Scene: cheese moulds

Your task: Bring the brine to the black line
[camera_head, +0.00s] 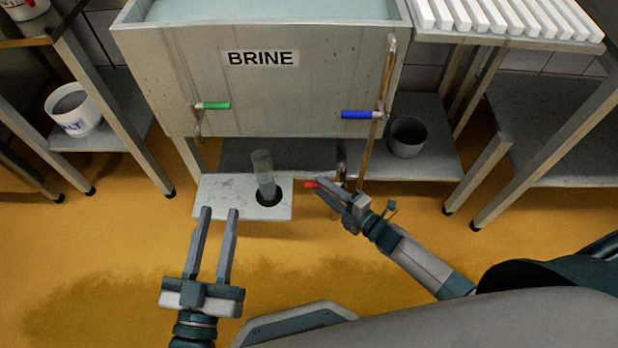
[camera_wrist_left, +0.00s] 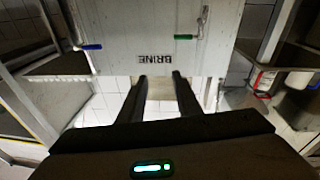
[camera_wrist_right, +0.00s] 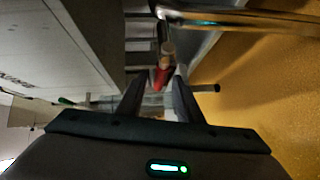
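The steel brine tank (camera_head: 180,95) is labelled BRINE and holds pale liquid (camera_head: 270,8). On its front are a green-handled valve (camera_head: 213,106) at left and a blue-handled valve (camera_head: 360,114) at right. A red handle (camera_head: 311,184) sits low, below the tank. A clear upright cylinder (camera_head: 263,172) stands at a dark round spot on the pale shelf. I cannot make out a black line. My right gripper (camera_head: 322,188) is open at the red handle, which shows between its fingertips in the right wrist view (camera_wrist_right: 160,78). My left gripper (camera_head: 220,212) is open and empty, in front of the shelf.
The pale low shelf (camera_head: 215,197) juts out under the tank. A grey pot (camera_head: 407,137) stands on the lower shelf at right, and a white labelled bucket (camera_head: 73,110) at left. A thin copper-coloured pipe (camera_head: 387,70) rises at the tank's right. The ochre floor is clear at left.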

